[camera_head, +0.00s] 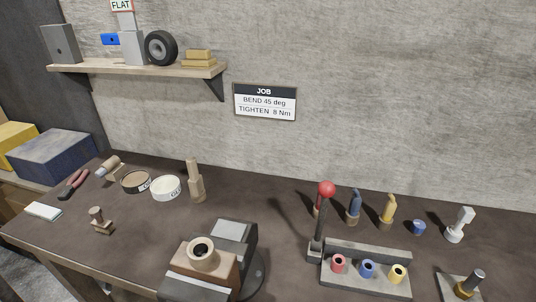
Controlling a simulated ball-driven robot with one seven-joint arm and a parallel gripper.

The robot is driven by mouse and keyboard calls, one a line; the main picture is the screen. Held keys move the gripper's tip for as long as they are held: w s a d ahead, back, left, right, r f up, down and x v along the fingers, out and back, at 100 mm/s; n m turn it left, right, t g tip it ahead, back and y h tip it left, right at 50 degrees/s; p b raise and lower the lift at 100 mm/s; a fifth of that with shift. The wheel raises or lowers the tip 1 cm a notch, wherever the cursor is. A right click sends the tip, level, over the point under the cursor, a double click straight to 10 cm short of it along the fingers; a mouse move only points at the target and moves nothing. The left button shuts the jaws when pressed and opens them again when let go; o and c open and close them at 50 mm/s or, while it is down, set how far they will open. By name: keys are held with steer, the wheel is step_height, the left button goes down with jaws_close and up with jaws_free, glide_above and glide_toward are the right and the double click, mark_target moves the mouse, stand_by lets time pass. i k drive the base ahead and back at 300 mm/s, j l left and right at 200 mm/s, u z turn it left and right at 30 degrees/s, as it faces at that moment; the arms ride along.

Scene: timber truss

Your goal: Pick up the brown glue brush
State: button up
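No object is clearly readable as a brush. A small brown piece (100,221) with a knobbed handle and a wide foot stands at the bench's left front. A taller tan piece (196,181) stands upright right of two round pots. A tan cylinder (108,167) lies tilted behind the pots. I cannot tell which of these is the brown glue brush. My gripper is not in view.
A grey vise-like block with a wooden piece and ring (201,251) stands at front centre. Right are a red-knobbed lever (318,230), a rack with coloured sockets (367,284) and several upright tools. Red-handled pliers (73,184) and a pale block (44,211) lie left. Mid-bench is clear.

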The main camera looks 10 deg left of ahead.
mark_target(103, 226)
steer(key=u, duration=1.4)
